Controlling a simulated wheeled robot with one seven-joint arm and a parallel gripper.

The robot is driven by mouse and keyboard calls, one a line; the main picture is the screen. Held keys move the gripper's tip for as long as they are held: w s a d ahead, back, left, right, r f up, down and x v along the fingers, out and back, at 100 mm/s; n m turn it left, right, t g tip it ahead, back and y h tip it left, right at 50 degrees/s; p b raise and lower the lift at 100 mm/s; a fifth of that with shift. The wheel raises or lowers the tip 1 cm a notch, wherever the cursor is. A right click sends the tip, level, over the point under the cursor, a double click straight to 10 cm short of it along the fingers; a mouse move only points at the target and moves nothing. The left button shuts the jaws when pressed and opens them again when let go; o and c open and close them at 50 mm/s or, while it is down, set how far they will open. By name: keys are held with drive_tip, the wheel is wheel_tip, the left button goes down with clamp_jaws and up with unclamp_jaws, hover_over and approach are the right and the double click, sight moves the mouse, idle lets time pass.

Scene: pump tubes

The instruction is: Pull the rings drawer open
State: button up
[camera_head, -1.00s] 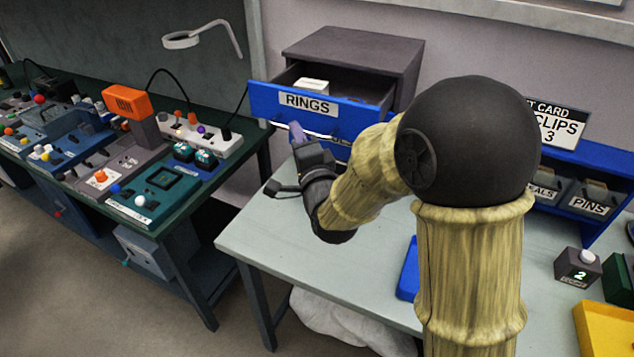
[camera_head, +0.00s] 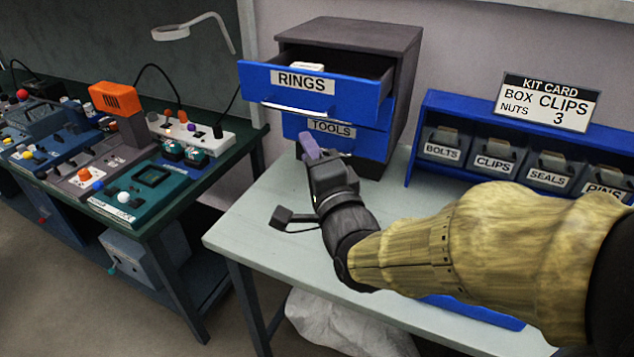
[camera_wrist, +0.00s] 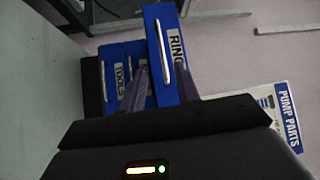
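The blue drawer labelled RINGS (camera_head: 358,98) is the top drawer of the dark cabinet (camera_head: 350,38) and stands pulled out, its inside visible from above. Its silver bar handle (camera_head: 300,109) runs across the lower front. A white item (camera_head: 307,67) lies inside. My gripper (camera_head: 314,147) is below and in front of the handle, clear of it. In the wrist view, the fingers (camera_wrist: 160,68) are spread apart with nothing held, and the RINGS drawer front (camera_wrist: 155,28) and handle (camera_wrist: 165,45) show beyond them.
The TOOLS drawer (camera_head: 352,138) is shut below, behind my gripper. A blue rack (camera_head: 428,108) of labelled bins and a kit card (camera_head: 548,102) stand to the right. A green bench (camera_head: 232,150) with devices is at left. The pale tabletop (camera_head: 255,215) is clear at front left.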

drive_tip(key=b+v, duration=0.2)
drive_tip(key=v, duration=0.1)
drive_tip(key=shift+s+b, duration=0.15)
drive_tip(key=shift+b, duration=0.2)
